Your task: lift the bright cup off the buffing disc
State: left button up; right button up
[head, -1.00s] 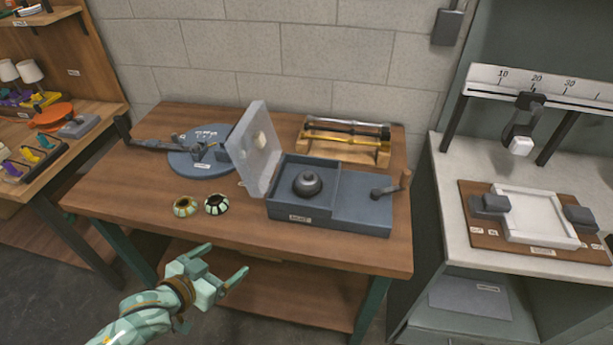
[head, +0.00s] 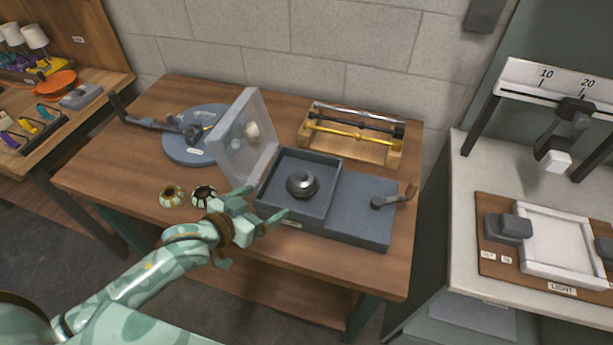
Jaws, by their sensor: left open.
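A round, shiny grey-silver cup (head: 302,182) sits in the open compartment of the blue-grey box (head: 365,215) on the wooden table. The buffing disc under it is hard to make out as a separate part. My left gripper (head: 266,203) is open and empty at the front left corner of the box, to the left of the cup and apart from it. My right gripper is not in view.
The box's clear lid (head: 243,140) stands open on its left side. A crank (head: 392,200) is on its right. A rod rack (head: 352,140) and a round blue plate (head: 190,150) stand behind.

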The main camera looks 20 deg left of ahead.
aim_at(296, 184)
pick_arm(q)
jog(key=b+x, duration=0.1)
jog(key=x, duration=0.6)
jog(key=shift+w+d+f, duration=0.1)
jog(key=shift+w, duration=0.05)
jog(key=shift+w+d+f+b, duration=0.15)
jog(key=shift+w+d+b, duration=0.15)
jog(key=shift+w, duration=0.2)
jog(key=b+x, duration=0.1)
jog(key=x, duration=0.3)
jog(key=shift+w+d, duration=0.1)
jog(key=shift+d, duration=0.15)
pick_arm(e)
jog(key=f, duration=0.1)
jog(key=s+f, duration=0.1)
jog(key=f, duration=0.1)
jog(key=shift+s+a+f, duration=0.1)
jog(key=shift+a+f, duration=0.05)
pick_arm(q)
jog(key=c, duration=1.2)
